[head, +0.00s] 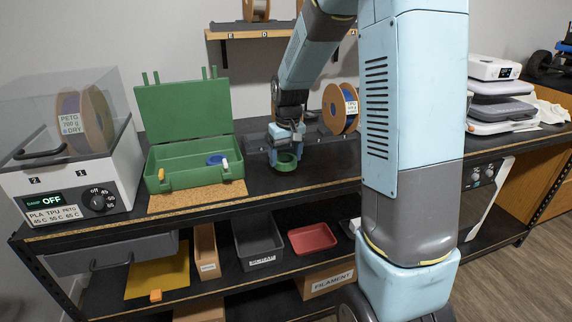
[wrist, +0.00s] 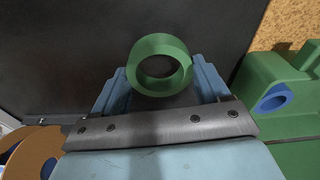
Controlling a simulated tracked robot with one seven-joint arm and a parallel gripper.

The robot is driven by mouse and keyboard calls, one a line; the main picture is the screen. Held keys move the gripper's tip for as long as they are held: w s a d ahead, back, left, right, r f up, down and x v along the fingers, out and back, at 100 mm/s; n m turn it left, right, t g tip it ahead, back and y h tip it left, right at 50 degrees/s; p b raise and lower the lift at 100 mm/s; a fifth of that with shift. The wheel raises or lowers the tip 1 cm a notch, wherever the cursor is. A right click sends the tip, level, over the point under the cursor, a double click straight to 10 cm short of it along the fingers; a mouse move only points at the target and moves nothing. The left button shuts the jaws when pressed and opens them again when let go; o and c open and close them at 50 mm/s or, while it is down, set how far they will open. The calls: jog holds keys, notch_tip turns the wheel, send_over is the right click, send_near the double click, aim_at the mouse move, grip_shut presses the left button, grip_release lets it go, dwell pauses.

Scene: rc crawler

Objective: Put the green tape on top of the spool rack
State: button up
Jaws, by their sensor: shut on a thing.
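The green tape (head: 287,167) is a thick green ring. My gripper (head: 286,155) points down over the bench and is shut on it. In the wrist view the tape (wrist: 158,45) sits between the two blue fingers, its hole facing the camera. I cannot tell whether the tape touches the bench or is just above it. A low dark grey rack (head: 255,137) stands at the back of the bench, partly hidden behind my gripper. An orange-brown spool with blue filament (head: 333,104) stands at its right; my arm hides part of that area.
An open green toolbox (head: 188,166) stands left of my gripper on a cork mat (head: 190,198), a blue ring (head: 215,160) inside. A dryer box (head: 75,170) is farther left. A wall shelf (head: 222,36) hangs above. Bins and a red tray (head: 312,239) lie below.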

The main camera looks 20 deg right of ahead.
aim_at(285, 173)
jog(key=shift+w+f, duration=0.1)
jog(key=shift+f, duration=1.5)
jog(key=shift+f, duration=0.1)
jog(key=o, duration=1)
jog(key=shift+o, duration=0.2)
notch_tip(285, 173, up, 11)
jog(key=s, duration=0.1)
jog(key=s+r+t, duration=0.1)
jog(key=s+r, duration=0.2)
jog(key=s, duration=0.6)
jog(key=s+r+m+t, duration=0.1)
jog(key=s+r, duration=0.2)
jog(key=s, duration=0.6)
jog(key=s+r+t, duration=0.2)
jog(key=s+r, duration=0.1)
jog(key=s, duration=0.6)
jog(key=shift+s+d+r+m, duration=0.2)
jog(key=shift+r+m, duration=0.1)
jog(key=shift+r, duration=0.1)
